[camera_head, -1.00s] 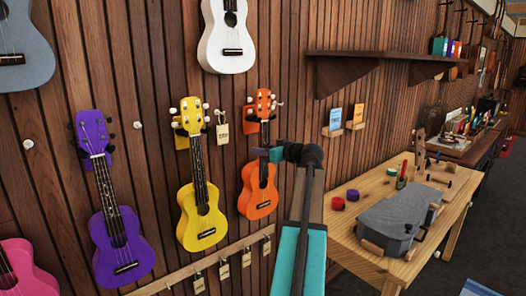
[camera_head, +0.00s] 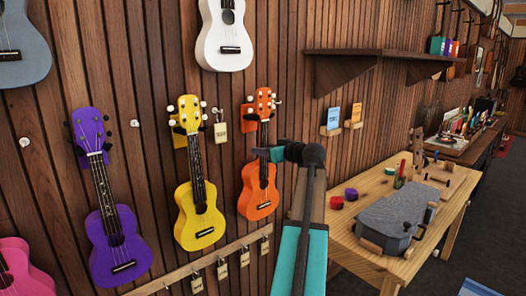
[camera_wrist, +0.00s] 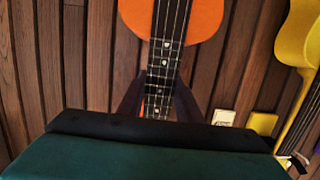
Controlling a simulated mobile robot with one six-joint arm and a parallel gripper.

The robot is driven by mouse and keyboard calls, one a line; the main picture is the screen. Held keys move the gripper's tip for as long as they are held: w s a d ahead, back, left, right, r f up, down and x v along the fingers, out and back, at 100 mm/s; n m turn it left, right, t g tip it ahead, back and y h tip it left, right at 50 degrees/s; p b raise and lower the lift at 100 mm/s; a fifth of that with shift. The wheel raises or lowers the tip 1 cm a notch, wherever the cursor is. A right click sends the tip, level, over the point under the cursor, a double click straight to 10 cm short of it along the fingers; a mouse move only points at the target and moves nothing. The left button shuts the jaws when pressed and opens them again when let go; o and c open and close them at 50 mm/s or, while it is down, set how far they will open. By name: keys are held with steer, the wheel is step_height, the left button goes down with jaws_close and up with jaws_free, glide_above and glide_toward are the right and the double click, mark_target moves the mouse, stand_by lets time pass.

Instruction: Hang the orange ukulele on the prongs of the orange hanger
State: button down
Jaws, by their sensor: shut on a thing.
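The orange ukulele (camera_head: 258,195) is upright, close to the wood-slat wall, with its headstock at the orange hanger (camera_head: 248,111). The headstock hides most of the hanger, so I cannot tell whether the prongs bear it. My gripper (camera_head: 264,153) is shut on the ukulele's neck, below the headstock. In the wrist view, the ukulele's orange body (camera_wrist: 185,15) is at the top, and my gripper (camera_wrist: 158,92) has a dark finger on each side of the neck.
The yellow ukulele (camera_head: 200,215) hangs close on the left, with the purple ukulele (camera_head: 120,245) beyond it. The white ukulele (camera_head: 228,45) hangs above. A rail with tags (camera_head: 223,271) runs below. A workbench (camera_head: 385,261) and shelf (camera_head: 375,53) are on the right.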

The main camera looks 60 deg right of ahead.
steer(key=c, duration=1.2)
jaws_free()
steer(key=shift+s, duration=0.1)
steer(key=shift+s+a+b, duration=0.35)
steer(key=shift+s+b, duration=0.05)
steer(key=shift+s, duration=0.35)
steer(key=shift+s, duration=0.3)
steer(key=shift+b+v, duration=0.4)
steer(key=shift+v, duration=0.6)
steer(key=shift+s+a+f, duration=0.1)
steer(key=shift+s+a, duration=0.05)
steer(key=shift+s, duration=0.05)
